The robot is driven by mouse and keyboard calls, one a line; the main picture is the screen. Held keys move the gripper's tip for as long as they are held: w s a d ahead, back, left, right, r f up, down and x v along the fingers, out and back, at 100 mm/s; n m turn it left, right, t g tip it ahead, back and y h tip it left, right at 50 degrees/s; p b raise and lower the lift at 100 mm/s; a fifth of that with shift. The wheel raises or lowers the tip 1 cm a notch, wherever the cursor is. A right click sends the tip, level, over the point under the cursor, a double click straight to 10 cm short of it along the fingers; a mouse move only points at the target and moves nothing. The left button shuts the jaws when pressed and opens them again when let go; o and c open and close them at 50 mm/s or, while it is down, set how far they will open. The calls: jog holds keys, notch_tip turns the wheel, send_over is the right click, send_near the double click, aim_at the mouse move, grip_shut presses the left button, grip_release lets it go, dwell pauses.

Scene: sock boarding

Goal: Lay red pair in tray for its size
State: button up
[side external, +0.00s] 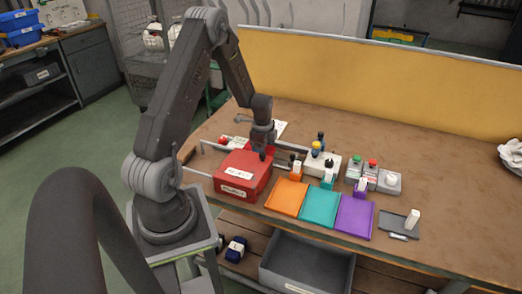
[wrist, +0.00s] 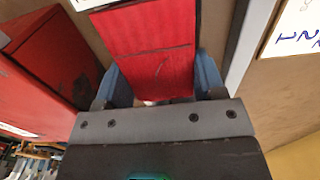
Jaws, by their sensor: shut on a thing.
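My gripper (side external: 263,153) is low behind the red box on the bench. In the wrist view its blue-grey fingers (wrist: 158,85) are shut on a flat red piece, which looks like the red pair (wrist: 152,42). The piece extends away from the fingers; its far end is cut off by the frame. In the side view the held piece cannot be made out clearly. Three flat trays lie side by side in front: orange (side external: 287,198), teal (side external: 320,206) and purple (side external: 355,216). All three look empty. Any size marks on them are too small to read.
The red box (side external: 243,176) with a white label stands between my gripper and the bench's front edge. A pale box (side external: 322,163) and a grey button box (side external: 386,181) stand behind the trays. A dark grey tray (side external: 394,224) lies at right.

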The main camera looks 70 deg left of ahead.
jog(key=shift+r, duration=0.15)
notch_tip(320, 180, up, 4)
jog(key=s+a+r, duration=0.4)
jog(key=s+r, duration=0.3)
jog(key=s, duration=0.3)
notch_tip(320, 180, up, 5)
jog(key=m, duration=1.8)
send_over(287, 197)
notch_tip(287, 197, down, 16)
jog(key=shift+s+f, duration=0.1)
